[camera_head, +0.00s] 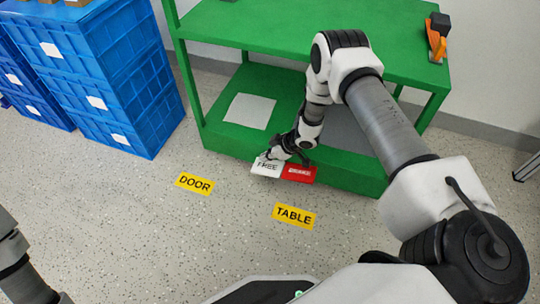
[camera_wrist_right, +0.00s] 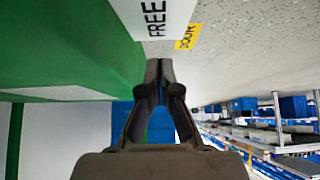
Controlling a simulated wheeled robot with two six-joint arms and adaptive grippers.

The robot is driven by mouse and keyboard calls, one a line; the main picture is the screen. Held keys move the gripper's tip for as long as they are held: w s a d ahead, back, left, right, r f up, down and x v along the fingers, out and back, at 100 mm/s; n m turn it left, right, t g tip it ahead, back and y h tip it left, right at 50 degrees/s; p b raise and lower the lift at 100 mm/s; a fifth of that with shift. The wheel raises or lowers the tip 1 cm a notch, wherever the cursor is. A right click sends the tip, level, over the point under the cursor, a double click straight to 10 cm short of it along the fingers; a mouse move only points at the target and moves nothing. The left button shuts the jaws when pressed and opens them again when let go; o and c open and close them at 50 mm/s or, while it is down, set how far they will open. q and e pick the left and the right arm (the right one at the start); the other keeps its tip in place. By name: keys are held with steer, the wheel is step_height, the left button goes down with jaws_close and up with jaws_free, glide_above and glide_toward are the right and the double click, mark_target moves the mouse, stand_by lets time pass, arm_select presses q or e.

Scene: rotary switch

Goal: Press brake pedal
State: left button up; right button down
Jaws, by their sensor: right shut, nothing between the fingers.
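A white pedal marked FREE (camera_head: 264,171) and a red pedal (camera_head: 299,174) with small unreadable lettering sit side by side at the lower front edge of the green table. My right gripper (camera_head: 267,158) is shut and empty, pointing down at the white pedal, and partly covers its top edge. In the right wrist view, the closed fingertips (camera_wrist_right: 160,66) are close to the white FREE pedal (camera_wrist_right: 155,17); I cannot tell if they touch. The red pedal does not show there. Only part of my left arm shows at the lower left of the head view; its gripper is not seen.
The green table (camera_head: 230,30) has an orange and black tool (camera_head: 437,38) on top and a white sheet (camera_head: 250,111) on its lower shelf. Blue crates (camera_head: 110,70) stand at the left. Yellow DOOR (camera_head: 195,183) and TABLE (camera_head: 294,216) labels lie on open floor.

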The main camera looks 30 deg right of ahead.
mark_target(281, 169)
arm_select(q)
step_height(281, 169, up, 6)
steer(key=p, duration=0.3)
steer(key=shift+f+p, duration=0.25)
steer(key=shift+p, duration=0.15)
arm_select(e)
steer(key=v, duration=1)
steer(key=shift+a+r, duration=0.15)
steer(key=shift+r, duration=0.2)
steer(key=shift+w, duration=0.2)
